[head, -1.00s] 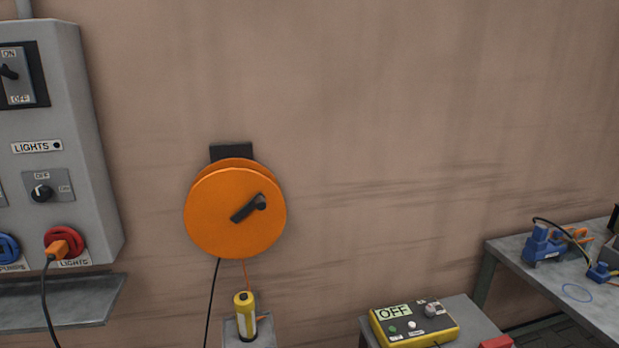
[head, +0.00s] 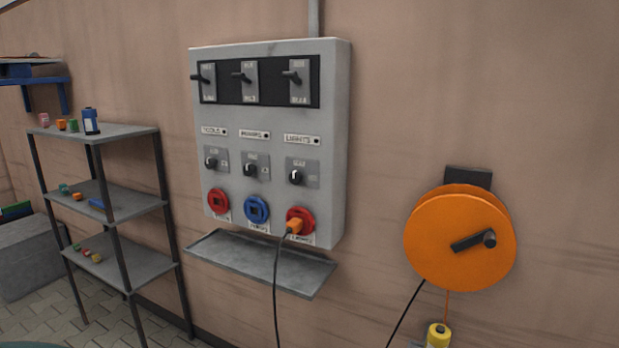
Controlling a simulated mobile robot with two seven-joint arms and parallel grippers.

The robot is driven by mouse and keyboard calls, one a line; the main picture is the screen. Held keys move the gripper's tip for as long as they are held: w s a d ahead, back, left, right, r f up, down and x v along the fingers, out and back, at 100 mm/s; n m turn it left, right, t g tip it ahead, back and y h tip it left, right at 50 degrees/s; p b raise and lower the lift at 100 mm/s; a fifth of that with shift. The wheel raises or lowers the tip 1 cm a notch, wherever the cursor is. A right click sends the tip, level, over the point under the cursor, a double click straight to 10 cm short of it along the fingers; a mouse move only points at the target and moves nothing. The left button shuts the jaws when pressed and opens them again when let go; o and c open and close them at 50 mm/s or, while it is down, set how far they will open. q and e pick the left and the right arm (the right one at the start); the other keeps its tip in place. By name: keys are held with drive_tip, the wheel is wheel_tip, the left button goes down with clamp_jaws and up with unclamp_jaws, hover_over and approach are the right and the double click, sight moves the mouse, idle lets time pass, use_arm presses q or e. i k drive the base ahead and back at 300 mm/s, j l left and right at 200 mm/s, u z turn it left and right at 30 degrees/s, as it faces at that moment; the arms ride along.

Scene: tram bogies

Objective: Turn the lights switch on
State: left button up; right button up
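A grey wall panel (head: 270,112) hangs left of centre in the head view. It has three columns, and the right one is labelled LIGHTS (head: 302,139). In that column are a black lever switch (head: 296,78) at the top, a rotary knob (head: 297,177) on a grey plate below the label, and a red socket (head: 297,214) with an orange plug (head: 294,227) in it. The small lettering on the plates is too blurred to read, so I cannot tell the switch positions for sure. The round indicator beside the label looks dark. Neither gripper shows.
A grey tray shelf (head: 262,262) juts out under the panel. A shelf rack (head: 128,205) with small coloured parts stands to the left. An orange cable reel (head: 458,240) is on the wall at right, above a yellow cylinder (head: 438,335). A black cable hangs from the plug.

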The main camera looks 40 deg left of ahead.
sight(296, 177)
drive_tip(key=u, duration=1.2)
drive_tip(key=i+l+z, duration=0.1)
drive_tip(key=i+z, duration=0.3)
drive_tip(key=i, duration=0.1)
